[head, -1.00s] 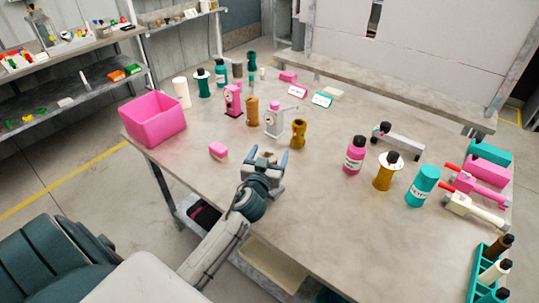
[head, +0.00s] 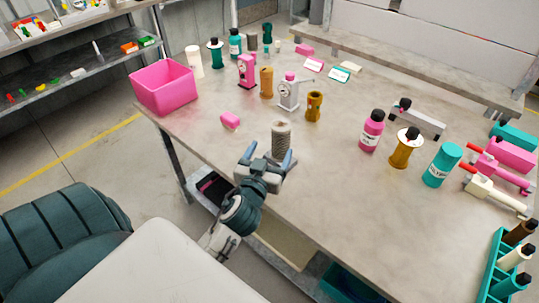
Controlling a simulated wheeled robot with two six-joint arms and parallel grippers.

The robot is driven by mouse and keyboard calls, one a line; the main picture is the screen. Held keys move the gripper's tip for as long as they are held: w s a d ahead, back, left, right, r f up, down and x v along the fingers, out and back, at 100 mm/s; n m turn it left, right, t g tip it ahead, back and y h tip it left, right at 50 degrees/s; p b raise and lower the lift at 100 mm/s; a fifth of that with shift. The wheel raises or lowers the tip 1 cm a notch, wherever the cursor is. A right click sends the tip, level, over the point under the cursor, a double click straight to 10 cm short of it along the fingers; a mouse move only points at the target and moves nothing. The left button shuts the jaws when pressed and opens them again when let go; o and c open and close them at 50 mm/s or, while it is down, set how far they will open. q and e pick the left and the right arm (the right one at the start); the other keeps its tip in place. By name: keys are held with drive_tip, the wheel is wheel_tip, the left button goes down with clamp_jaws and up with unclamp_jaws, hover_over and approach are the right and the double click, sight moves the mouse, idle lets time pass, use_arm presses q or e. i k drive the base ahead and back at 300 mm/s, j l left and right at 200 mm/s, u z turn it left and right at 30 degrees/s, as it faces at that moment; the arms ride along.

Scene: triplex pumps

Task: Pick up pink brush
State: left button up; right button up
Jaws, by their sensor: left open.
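A small pink block (head: 230,119) lies on the table near its left edge in the head view, left of and beyond my left gripper. A second pink block (head: 305,49) lies at the far side of the table. Neither shows bristles or a handle clearly, so I cannot tell which is the pink brush. My left gripper (head: 269,157) is open over the near part of the table. A grey ribbed cylinder (head: 281,136) stands just beyond its fingers, its lower part partly hidden by them; I cannot tell whether they touch. My right gripper is out of view.
A pink bin (head: 164,88) stands at the left corner. Small pumps, such as a white one (head: 289,94), and a brown cup (head: 314,106) stand beyond the gripper. Bottles, including a pink one (head: 372,132), stand to the right. The near middle of the table (head: 340,200) is clear.

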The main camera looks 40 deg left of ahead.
sight(231, 123)
drive_tip(key=u, duration=1.45)
